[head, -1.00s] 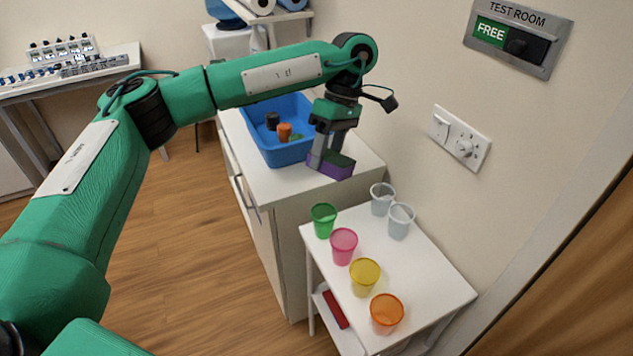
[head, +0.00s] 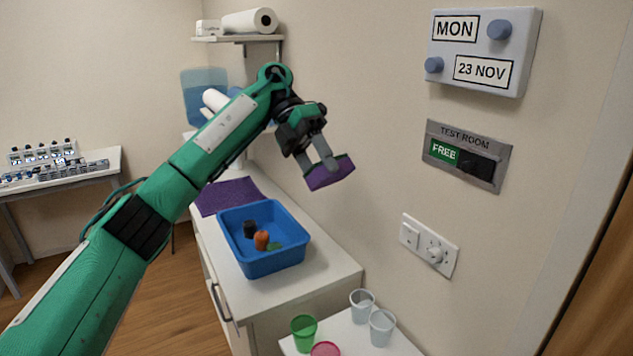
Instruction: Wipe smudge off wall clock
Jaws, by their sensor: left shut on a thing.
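My left gripper (head: 322,163) is shut on a purple sponge-like block (head: 331,177) with a dark green face. It holds the block in the air in front of the wall, above and beyond the counter. I see no wall clock and no smudge in this view. My right gripper is out of view.
A day-and-date calendar box (head: 482,52), a room sign (head: 467,155) and a switch plate (head: 429,246) are on the right wall. A blue tub (head: 262,262) and a purple cloth (head: 229,192) lie on the counter (head: 325,277). Cups (head: 382,327) stand on a low table. A shelf (head: 243,39) is behind.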

